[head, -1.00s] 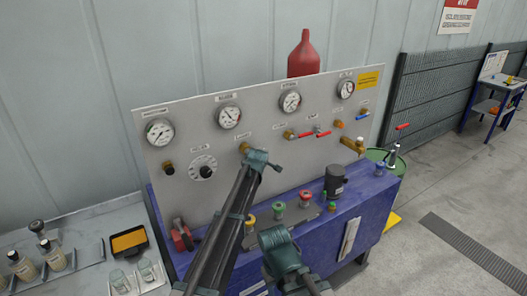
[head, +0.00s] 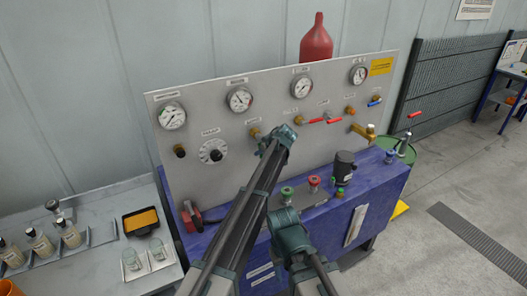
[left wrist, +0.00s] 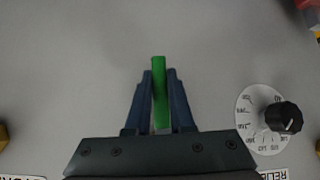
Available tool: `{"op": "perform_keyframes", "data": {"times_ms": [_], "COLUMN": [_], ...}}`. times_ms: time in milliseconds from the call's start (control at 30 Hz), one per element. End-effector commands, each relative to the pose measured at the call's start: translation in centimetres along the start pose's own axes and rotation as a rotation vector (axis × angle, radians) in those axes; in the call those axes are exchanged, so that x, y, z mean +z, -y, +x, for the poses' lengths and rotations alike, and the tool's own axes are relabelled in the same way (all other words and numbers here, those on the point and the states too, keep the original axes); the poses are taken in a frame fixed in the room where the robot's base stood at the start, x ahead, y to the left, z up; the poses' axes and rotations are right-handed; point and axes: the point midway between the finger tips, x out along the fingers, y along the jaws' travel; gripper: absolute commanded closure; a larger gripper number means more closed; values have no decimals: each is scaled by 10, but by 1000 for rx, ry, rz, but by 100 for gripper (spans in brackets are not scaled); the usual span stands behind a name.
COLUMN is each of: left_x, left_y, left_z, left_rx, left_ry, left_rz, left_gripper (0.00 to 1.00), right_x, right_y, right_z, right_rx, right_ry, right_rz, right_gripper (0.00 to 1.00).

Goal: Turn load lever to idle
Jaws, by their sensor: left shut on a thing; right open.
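A green lever (left wrist: 159,95) stands against the grey panel (left wrist: 70,60) in the left wrist view, between the two blue fingers of my left gripper (left wrist: 160,80). The fingers are shut on it. In the head view my left gripper (head: 284,136) is at the panel, right of a brass fitting (head: 255,132), and hides the lever. My right gripper (head: 286,222) is lower, in front of the blue bench; it is open, with nothing visible in it. The lever's label cannot be read.
A black knob (head: 215,155) on a white dial sits left of my left gripper. A black cylinder (head: 344,168) and red and green valve knobs stand on the blue bench (head: 330,215). Jars stand on the left table.

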Motion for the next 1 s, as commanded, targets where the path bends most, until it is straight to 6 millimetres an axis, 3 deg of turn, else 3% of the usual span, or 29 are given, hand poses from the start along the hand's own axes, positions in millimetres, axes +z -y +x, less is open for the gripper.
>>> {"op": "perform_keyframes", "data": {"times_ms": [833,867,1000], "left_x": [0,0,0], "left_y": [10,10,9], "left_z": [0,0,0], "left_rx": [-84,-84,-83], "left_ry": [-16,-16,-17], "left_rz": [82,82,81], "left_gripper": [100,74,49], "right_x": [0,0,0], "right_y": [0,0,0], "right_z": [3,3,3], "right_rx": [0,0,0], "right_ry": [0,0,0], "right_rz": [-1,-1,-1], "right_gripper": [50,50,50]}}
